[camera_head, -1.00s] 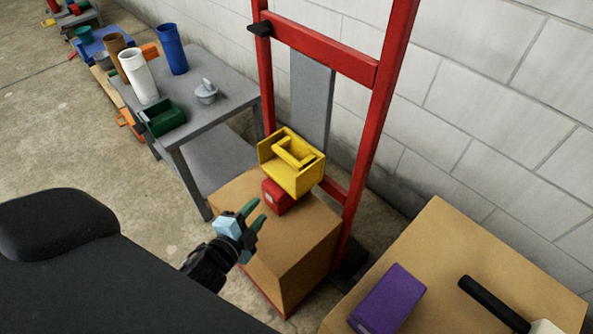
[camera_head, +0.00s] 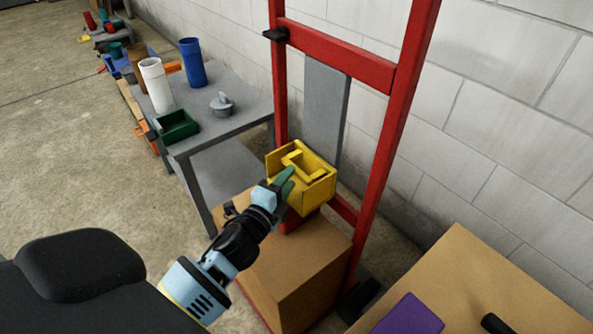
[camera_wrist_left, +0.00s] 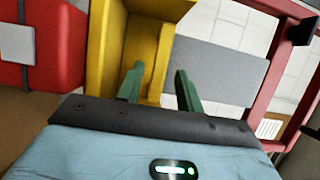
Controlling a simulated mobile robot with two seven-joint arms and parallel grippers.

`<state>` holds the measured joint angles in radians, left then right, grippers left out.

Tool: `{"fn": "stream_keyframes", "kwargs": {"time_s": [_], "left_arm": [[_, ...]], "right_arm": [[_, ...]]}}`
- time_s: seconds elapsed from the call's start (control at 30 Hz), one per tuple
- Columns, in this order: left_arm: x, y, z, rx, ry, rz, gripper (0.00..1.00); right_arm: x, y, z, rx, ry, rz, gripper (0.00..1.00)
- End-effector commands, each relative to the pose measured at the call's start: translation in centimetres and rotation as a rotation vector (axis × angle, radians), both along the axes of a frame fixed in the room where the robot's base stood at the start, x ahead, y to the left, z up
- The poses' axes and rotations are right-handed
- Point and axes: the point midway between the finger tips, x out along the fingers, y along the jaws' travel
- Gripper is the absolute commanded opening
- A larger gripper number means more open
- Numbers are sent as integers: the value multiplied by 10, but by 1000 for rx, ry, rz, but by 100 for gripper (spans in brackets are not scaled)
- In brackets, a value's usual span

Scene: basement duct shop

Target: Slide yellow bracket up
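The yellow bracket (camera_head: 318,193), an open box shape with a bar inside, sits against the grey upright plate (camera_head: 325,115) of the red frame. My left gripper (camera_head: 287,181) is at the bracket's near left side, its green fingers overlapping it. In the left wrist view the fingers (camera_wrist_left: 160,78) are apart. One finger lies in front of the yellow bracket (camera_wrist_left: 115,40), the other just past its right edge, with a yellow strip between them. I cannot tell whether they touch it. My right gripper is not in view.
A red block (camera_wrist_left: 45,45) is below the bracket, above a cardboard box (camera_head: 290,265). Red posts (camera_head: 385,150) stand close on both sides. A grey table (camera_head: 225,85) with a green bin is at left. A purple block (camera_head: 408,316) lies at lower right.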

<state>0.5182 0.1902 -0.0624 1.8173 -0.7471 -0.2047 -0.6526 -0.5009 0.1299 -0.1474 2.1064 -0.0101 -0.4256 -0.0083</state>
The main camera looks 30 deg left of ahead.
Motion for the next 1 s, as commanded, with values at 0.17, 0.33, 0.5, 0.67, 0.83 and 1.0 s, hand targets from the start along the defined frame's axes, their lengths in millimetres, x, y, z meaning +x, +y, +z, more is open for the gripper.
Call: {"fn": "stream_keyframes", "kwargs": {"time_s": [0.17, 0.33, 0.5, 0.67, 0.83, 1.0], "left_arm": [[25, 1, -1, -1, 1, 0, 36], [40, 2, -1, -2, 1, 0, 36], [45, 2, -1, -2, 2, 1, 36], [45, 2, -1, -2, 2, 0, 36], [45, 2, -1, -2, 2, 0, 21], [45, 2, -1, -2, 2, 0, 0]], "right_arm": [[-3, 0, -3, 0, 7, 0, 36], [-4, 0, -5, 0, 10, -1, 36], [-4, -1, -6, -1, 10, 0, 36], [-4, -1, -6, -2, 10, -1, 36], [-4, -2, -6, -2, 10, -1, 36], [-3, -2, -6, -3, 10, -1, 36]]}}
